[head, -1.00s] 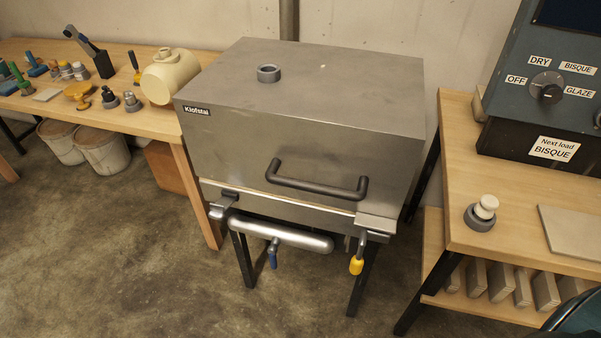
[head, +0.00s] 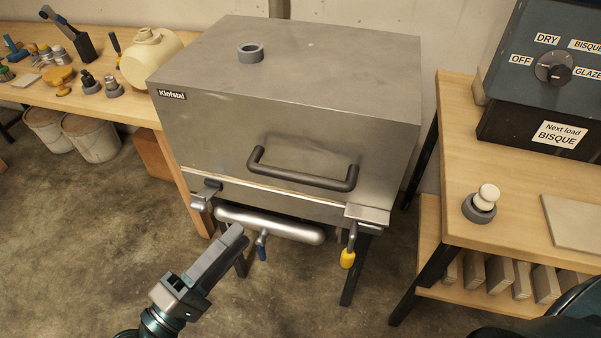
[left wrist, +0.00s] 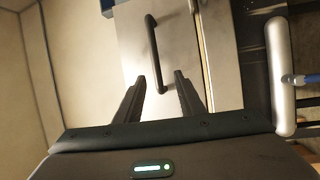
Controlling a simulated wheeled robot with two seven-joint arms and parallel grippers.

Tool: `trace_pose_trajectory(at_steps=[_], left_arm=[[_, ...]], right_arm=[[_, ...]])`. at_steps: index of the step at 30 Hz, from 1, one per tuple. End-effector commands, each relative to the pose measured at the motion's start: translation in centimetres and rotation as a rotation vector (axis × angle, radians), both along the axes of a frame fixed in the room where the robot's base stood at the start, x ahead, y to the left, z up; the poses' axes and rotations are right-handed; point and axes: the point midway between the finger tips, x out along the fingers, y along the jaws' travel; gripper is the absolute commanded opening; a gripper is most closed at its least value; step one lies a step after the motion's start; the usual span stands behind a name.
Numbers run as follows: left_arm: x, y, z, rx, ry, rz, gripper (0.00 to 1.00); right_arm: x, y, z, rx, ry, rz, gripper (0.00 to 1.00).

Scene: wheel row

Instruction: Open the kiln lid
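The steel kiln lid (head: 300,75) is down on the kiln body, with its dark bar handle (head: 303,176) across the front. A latch (head: 204,195) sits at the front left edge. A hasp plate (head: 367,214) sits at the front right, with a yellow-tipped lever (head: 347,258) hanging below. My left gripper (head: 236,236) is in front of and below the kiln, apart from the handle. In the left wrist view its two fingers (left wrist: 162,82) are spread with nothing between them; the handle (left wrist: 154,50) is beyond them. My right gripper is not in view.
A silver horizontal tube (head: 270,226) with a blue-handled valve (head: 262,246) runs below the lid front. A workbench (head: 120,105) with tools stands left. A table (head: 455,140) with the control box (head: 545,100) stands right. The floor in front is clear.

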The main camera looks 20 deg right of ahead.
Motion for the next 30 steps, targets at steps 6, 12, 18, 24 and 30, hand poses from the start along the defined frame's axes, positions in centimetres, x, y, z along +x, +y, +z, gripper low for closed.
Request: trace_pose_trajectory(at_steps=[6,12,18,24,30], left_arm=[[-0.6,-0.2,1.0,-0.030,0.011,-0.022,0.36],[-0.6,-0.2,1.0,-0.028,0.010,-0.021,0.36],[-0.3,-0.6,1.1,-0.027,0.010,-0.020,0.36],[0.7,-2.0,1.6,-0.028,0.008,-0.018,0.36],[2.2,-4.3,2.1,-0.028,0.008,-0.018,0.36]], right_arm=[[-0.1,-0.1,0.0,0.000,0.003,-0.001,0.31],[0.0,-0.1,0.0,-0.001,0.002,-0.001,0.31],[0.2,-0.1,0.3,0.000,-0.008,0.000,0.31],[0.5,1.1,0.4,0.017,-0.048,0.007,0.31],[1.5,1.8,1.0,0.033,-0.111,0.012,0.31]])
